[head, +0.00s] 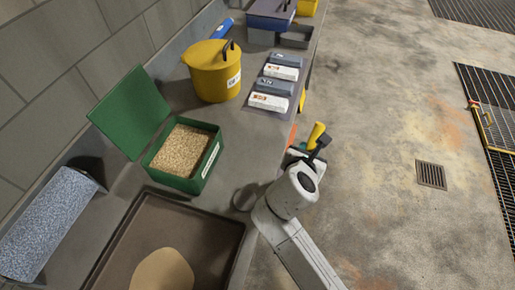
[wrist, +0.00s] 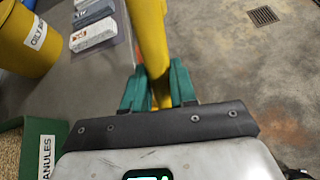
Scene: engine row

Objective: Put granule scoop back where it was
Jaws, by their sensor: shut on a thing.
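My gripper (head: 318,142) is shut on a yellow bar-like thing, which looks like the granule scoop (head: 316,132), out past the bench's right edge. In the wrist view the teal fingers (wrist: 159,92) close on the yellow scoop (wrist: 148,35), which runs up out of the picture; its far end is not visible. The green granule box (head: 205,168) stands on the bench with its lid (head: 131,112) open and tan granules (head: 184,150) inside. In the wrist view its labelled side (wrist: 47,150) is at the lower left.
A brown tray (head: 225,232) with a tan patch (head: 162,271) lies at the front. A yellow lidded bin (head: 213,76) and a mat with grey-and-white blocks (head: 268,102) stand farther back. A speckled grey block (head: 48,222) is at left. Open floor with a drain (head: 431,175) lies right.

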